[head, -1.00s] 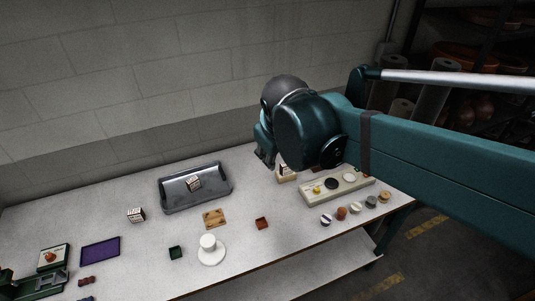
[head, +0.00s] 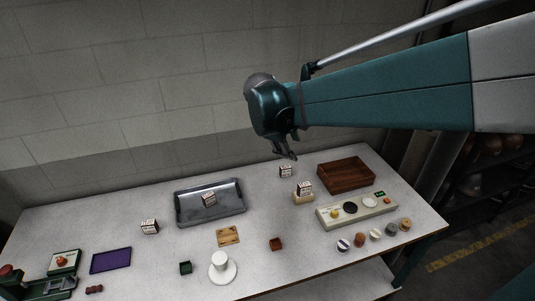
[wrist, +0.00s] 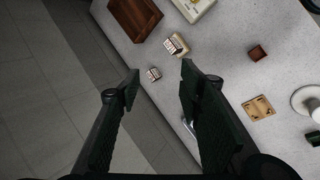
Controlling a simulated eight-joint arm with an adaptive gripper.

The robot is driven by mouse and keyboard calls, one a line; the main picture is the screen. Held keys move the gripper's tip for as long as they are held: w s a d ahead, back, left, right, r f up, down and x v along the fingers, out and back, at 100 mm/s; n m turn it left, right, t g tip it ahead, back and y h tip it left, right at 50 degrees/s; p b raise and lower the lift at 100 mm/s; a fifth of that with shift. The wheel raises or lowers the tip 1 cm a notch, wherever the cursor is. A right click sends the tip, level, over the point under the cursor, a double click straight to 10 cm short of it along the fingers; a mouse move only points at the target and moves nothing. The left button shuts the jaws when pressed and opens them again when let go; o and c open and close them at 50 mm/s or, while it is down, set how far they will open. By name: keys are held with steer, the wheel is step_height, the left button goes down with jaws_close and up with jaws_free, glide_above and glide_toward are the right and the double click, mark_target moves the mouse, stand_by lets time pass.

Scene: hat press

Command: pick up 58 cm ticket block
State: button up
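Several small white ticket blocks with dark print are on the table; the print is too small to read, so I cannot tell which is 58 cm. Another block (head: 304,187) sits on a pale wooden base. A third block (head: 209,199) lies in the grey metal tray (head: 181,214), and another block (head: 149,226) stands left of it. My gripper (head: 289,157) is open and empty above the back block, fingers apart in the wrist view (wrist: 160,78).
A brown wooden box (head: 346,175) and a control panel (head: 357,209) stand to the right. Round samples (head: 375,234) line the front right edge. A white hat form (head: 220,262), red-brown box (head: 276,244) and wooden plate (head: 228,236) lie in front.

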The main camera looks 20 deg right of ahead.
steer(key=w+d+f+n+g+h+b, duration=0.1)
steer(key=w+f, duration=0.2)
steer(key=w, duration=0.2)
steer(key=w+d+f+n+h+b, duration=0.1)
steer(key=w+f+n, duration=0.15)
steer(key=w, duration=0.35)
steer(key=w+d+f+n+g+h+b, duration=0.15)
steer(key=w+f+n+h, duration=0.25)
steer(key=w+f, duration=1.05)
steer(key=n+g+h+b, duration=0.1)
steer(key=g+h+b, duration=0.1)
glide_toward(285, 167)
steer(key=shift+r+x, duration=0.25)
steer(key=shift+x, duration=0.95)
steer(key=shift+w+d+f, duration=0.1)
steer(key=shift+f, duration=0.35)
steer(key=shift+d, duration=0.1)
steer(key=shift+x, duration=1.2)
steer(key=shift+d, duration=0.1)
